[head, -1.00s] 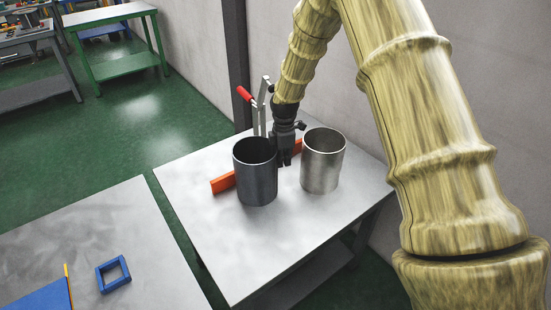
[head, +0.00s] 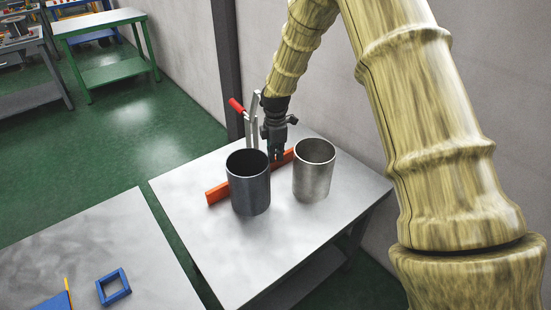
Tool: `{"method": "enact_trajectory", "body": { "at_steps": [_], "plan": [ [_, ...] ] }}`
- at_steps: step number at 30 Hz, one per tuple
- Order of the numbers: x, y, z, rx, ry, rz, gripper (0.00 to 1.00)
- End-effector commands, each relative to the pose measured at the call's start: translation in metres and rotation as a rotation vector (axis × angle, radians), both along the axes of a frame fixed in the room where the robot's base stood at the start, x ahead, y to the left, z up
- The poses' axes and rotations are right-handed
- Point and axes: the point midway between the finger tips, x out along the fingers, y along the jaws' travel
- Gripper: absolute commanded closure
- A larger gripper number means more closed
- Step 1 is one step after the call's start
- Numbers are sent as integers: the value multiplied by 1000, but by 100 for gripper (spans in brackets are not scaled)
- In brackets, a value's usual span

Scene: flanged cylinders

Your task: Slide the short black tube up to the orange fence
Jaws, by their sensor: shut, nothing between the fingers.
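The short black tube (head: 249,188) is a dark grey, open-topped cylinder standing upright on the metal table. The orange fence (head: 217,194) is a low bar running diagonally behind it. The tube hides the middle of the fence, so I cannot tell whether they touch. My gripper (head: 276,159) is shut and empty, pointing down just behind and right of the black tube, by the right part of the fence. Its fingertips are dark and small, and their exact height is unclear.
A silver open tube (head: 313,174) stands right of the black one, with a small gap between. A red-handled clamp (head: 237,106) rises behind the fence. The table's front is clear. A lower left table holds a blue square frame (head: 114,288).

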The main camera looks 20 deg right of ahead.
Motion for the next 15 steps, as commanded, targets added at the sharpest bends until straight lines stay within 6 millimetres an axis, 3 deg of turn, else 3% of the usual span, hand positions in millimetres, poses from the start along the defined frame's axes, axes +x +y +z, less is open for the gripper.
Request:
{"method": "enact_trajectory", "body": {
  "at_steps": [1,15],
  "plan": [
    [0,0,13,1,0,-1,100],
    [1,1,81,1,-1,1,100]
  ]
}}
